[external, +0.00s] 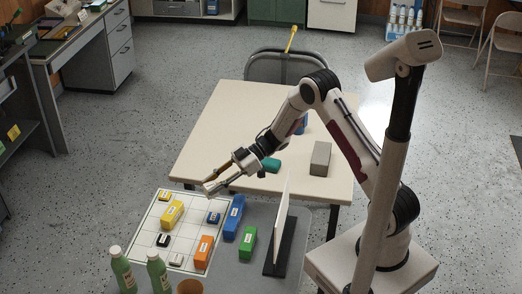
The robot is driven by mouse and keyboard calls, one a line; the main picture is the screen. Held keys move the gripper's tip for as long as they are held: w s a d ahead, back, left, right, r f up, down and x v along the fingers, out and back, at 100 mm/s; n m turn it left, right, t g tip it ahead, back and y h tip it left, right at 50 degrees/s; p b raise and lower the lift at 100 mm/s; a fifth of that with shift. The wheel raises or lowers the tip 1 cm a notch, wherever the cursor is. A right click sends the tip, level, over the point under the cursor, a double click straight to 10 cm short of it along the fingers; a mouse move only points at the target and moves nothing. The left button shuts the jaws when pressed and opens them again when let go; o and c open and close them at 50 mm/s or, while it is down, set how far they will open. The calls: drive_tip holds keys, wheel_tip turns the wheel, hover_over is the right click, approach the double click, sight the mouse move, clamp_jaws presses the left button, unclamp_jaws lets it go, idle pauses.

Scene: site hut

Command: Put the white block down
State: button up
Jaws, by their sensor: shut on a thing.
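My gripper (219,180) reaches out over the far right part of the white gridded board (148,222). It is shut on a small pale piece (211,187) at its fingertips, which looks like the white block. The piece appears to be held above the board, though the gap is hard to judge from this angle. The fingers hide part of it. On the board are a yellow block (172,213), an orange block (203,252), a small dark blue block (213,218), a small black block (163,240), and small labelled pieces at the left and near edges.
A long blue block (233,217) and a green block (248,243) stand right of the board, beside an upright white panel (283,222) on a black base. Green bottles (122,268) and a brown pot (190,287) are in front.

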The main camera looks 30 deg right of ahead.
drive_tip(key=w+d+m+t+h, duration=0.8)
drive_tip(key=w+d+m+t, duration=0.3)
drive_tip(key=w+d, duration=1)
drive_tip(key=shift+w+m, duration=0.9)
drive_tip(key=shift+w, duration=0.1)
drive_tip(key=shift+a+t, duration=0.1)
drive_tip(key=shift+t, duration=0.2)
drive_tip(key=shift+f, duration=3.05)
drive_tip(key=shift+f, duration=1.9)
drive_tip(key=shift+f, duration=0.15)
drive_tip(key=o, duration=1.1)
